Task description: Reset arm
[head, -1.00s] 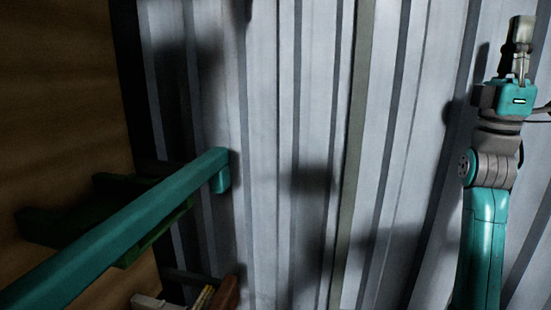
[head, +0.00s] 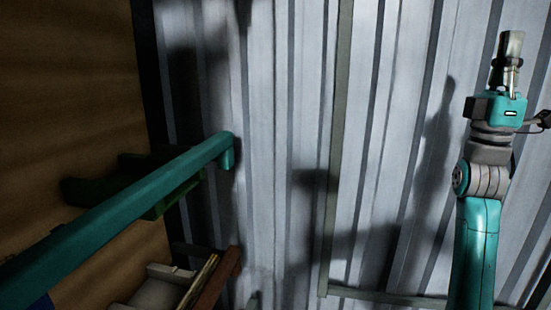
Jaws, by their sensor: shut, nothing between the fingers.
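My gripper (head: 511,46) is at the upper right of the head view, at the top of my raised teal and grey arm. It points upward, its fingers are together, and it holds nothing. It is apart from everything around it, in front of the corrugated metal wall.
A corrugated grey metal wall (head: 290,110) fills the middle and right. A teal bar (head: 130,205) slants across the left, with a dark green bracket (head: 160,205) behind it. A brown wooden panel (head: 70,90) stands at far left. Some items (head: 160,292) sit low left.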

